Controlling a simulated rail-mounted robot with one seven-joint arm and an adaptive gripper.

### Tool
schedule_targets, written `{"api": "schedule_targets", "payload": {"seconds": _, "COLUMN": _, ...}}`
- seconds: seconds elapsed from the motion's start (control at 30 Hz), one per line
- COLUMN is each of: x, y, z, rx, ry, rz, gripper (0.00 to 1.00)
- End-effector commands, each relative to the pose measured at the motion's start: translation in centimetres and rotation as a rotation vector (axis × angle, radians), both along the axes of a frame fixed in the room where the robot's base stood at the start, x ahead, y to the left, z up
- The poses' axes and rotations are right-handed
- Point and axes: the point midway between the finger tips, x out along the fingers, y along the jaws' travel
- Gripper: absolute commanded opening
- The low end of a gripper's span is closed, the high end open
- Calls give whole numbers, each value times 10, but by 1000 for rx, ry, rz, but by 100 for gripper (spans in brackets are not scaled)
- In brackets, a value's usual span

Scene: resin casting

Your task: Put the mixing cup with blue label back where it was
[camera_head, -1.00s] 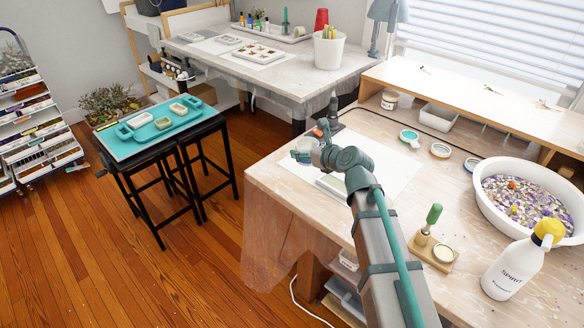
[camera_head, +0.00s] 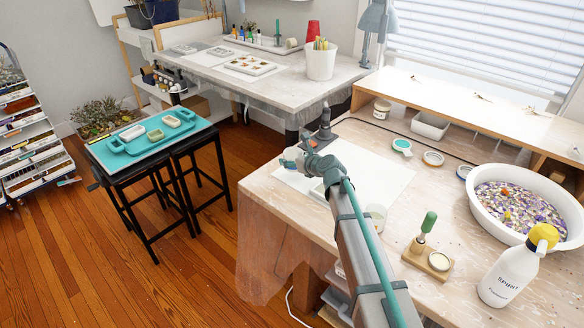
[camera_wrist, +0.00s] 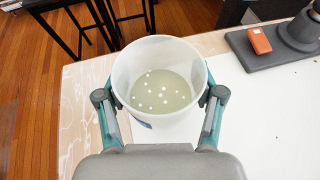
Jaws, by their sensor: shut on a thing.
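The mixing cup (camera_wrist: 160,118) is white and translucent, with pale greenish liquid and white specks inside. A small blue patch shows low on its near wall. My gripper (camera_wrist: 161,96) is shut on it, one finger on each side, and the cup looks upright. In the head view my gripper (camera_head: 297,160) is at the far left corner of the wooden worktable (camera_head: 262,192), by a white sheet (camera_head: 385,178). I cannot tell whether the cup's base touches the surface. A second translucent cup (camera_head: 376,214) stands beside my forearm.
A dark grey stand (camera_head: 325,132) with an orange block (camera_wrist: 260,40) is close to the right of the held cup. A teal tray (camera_head: 118,147) with small dishes is on the black stool.

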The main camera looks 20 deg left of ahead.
Motion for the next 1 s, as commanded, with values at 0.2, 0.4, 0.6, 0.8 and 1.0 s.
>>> {"api": "schedule_targets", "payload": {"seconds": 0.2, "x": 8, "y": 4, "z": -10, "rx": -1, "ry": 1, "rz": 0, "gripper": 31}}
{"api": "schedule_targets", "payload": {"seconds": 0.4, "x": 8, "y": 5, "z": -36, "rx": -1, "ry": 2, "rz": -1, "gripper": 31}}
{"api": "schedule_targets", "payload": {"seconds": 0.6, "x": 8, "y": 5, "z": -42, "rx": 0, "ry": 0, "rz": 0, "gripper": 31}}
{"api": "schedule_targets", "payload": {"seconds": 0.8, "x": 8, "y": 5, "z": -43, "rx": 0, "ry": 0, "rz": 0, "gripper": 31}}
{"api": "schedule_targets", "payload": {"seconds": 1.0, "x": 8, "y": 5, "z": -45, "rx": 0, "ry": 0, "rz": 0, "gripper": 84}}
